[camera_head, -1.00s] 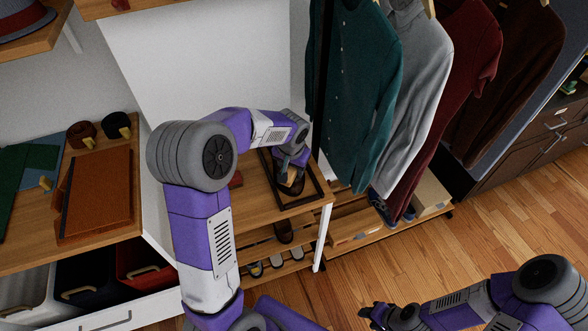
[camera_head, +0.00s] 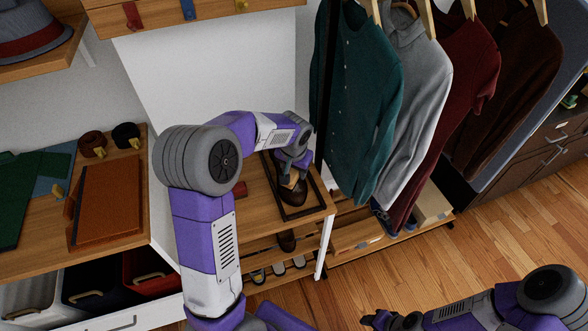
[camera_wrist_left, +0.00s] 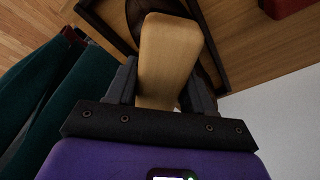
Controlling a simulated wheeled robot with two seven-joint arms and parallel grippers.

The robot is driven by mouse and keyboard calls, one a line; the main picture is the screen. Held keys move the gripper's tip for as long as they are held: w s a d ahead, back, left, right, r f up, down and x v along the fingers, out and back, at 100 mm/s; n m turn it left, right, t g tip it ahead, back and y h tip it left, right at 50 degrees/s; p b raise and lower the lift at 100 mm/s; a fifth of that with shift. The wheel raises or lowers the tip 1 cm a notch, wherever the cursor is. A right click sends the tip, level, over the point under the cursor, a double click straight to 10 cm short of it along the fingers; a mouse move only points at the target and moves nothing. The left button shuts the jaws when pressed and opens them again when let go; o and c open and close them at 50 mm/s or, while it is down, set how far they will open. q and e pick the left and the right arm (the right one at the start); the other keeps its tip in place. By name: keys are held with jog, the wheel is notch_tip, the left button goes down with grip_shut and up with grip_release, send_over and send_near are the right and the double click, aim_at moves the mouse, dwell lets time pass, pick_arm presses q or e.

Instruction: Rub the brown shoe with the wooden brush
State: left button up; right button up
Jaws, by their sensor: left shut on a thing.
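The brown shoe (camera_head: 299,194) sits in a dark-rimmed tray (camera_head: 302,212) on the wooden shelf top. It is partly hidden by my left gripper (camera_head: 289,176), which is low over it. In the left wrist view, this gripper (camera_wrist_left: 165,90) is shut on the pale wooden brush (camera_wrist_left: 168,55). The brush covers part of the shoe (camera_wrist_left: 206,62) behind it; I cannot tell whether they touch. My right gripper (camera_head: 376,319) is at the bottom edge of the head view, away from the shelf; its jaws are too small to read.
Hanging shirts, the teal one (camera_head: 360,100) nearest, stand close to the right of the tray. A red object (camera_head: 239,188) lies left of it, partly behind my arm. Lower shelves hold more shoes (camera_head: 286,241). The floor (camera_head: 430,265) at right is clear.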

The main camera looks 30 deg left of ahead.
pick_arm(q)
jog(key=shift+p+v, duration=0.55)
jog(key=shift+v, duration=0.6)
jog(key=shift+w+r, duration=0.15)
jog(key=shift+w, duration=0.05)
jog(key=shift+p+v, duration=1.15)
jog(key=shift+v, duration=0.35)
jog(key=shift+w, duration=0.15)
jog(key=shift+w+a+f+g+p, duration=0.2)
jog(key=shift+a+f+g+p, duration=0.1)
jog(key=shift+f+p, duration=0.25)
jog(key=shift+w+a+f+h+p, duration=0.15)
jog(key=shift+a+f+h+p, duration=0.1)
jog(key=shift+f+p, duration=0.1)
jog(key=shift+w+a+f+h+p, duration=0.15)
jog(key=shift+w+f+h+p, duration=0.1)
jog(key=shift+f, duration=0.25)
